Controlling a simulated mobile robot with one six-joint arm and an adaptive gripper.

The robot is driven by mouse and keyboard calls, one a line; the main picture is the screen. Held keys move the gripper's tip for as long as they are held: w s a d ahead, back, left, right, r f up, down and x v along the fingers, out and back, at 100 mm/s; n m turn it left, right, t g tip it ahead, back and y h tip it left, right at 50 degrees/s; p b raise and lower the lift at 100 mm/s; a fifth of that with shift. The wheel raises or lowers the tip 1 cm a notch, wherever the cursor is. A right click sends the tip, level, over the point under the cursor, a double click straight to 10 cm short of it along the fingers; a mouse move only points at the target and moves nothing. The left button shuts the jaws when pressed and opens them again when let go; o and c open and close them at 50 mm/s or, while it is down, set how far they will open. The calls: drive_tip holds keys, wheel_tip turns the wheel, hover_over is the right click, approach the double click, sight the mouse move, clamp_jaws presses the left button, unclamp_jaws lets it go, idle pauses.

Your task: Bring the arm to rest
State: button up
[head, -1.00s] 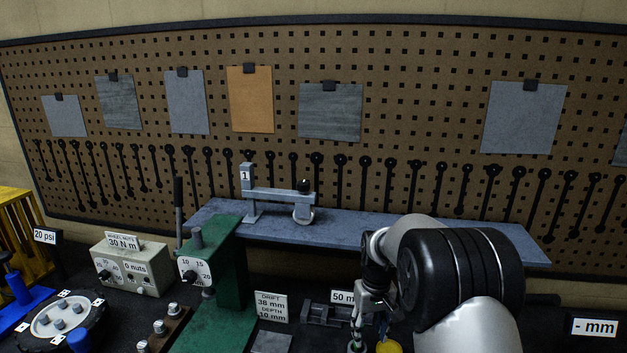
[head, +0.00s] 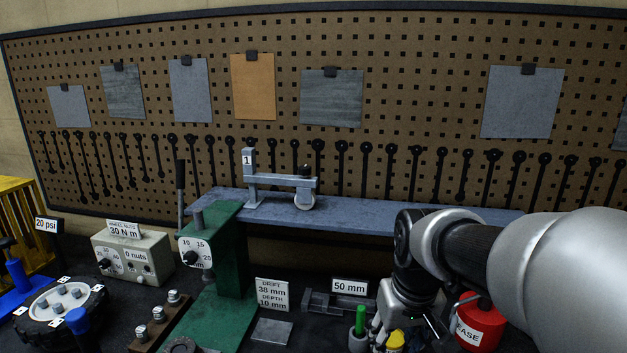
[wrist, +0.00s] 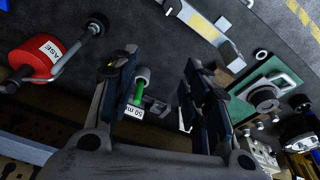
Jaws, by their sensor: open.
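My gripper (head: 392,318) hangs at the end of my arm, low and right of centre in the head view, pointing down over the bench. In the wrist view my gripper (wrist: 158,72) has its two dark fingers spread wide, with nothing held between them. A green-handled tool with a pale grey end (head: 359,325) stands just left of the gripper in the head view. That tool also shows beyond the fingers in the wrist view (wrist: 138,95), apparently apart from them. My forearm hides the right part of the bench.
A red can (head: 482,325) with a partly hidden label is close right of my gripper. A yellow object (head: 395,340) is just below it. A green press (head: 226,255), a 50 mm sign (head: 349,287) and a blue-grey shelf (head: 360,214) are near. A pegboard (head: 420,100) backs the bench.

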drive_tip(key=s+f+t+b, duration=0.1)
drive_tip(key=s+f+b, duration=0.2)
drive_tip(key=s, duration=0.6)
drive_tip(key=s+f+m+t+b, duration=0.1)
drive_tip(key=s+f+b, duration=0.2)
drive_tip(key=s, duration=0.7)
drive_tip(key=shift+b, duration=0.3)
drive_tip(key=shift+s, duration=0.1)
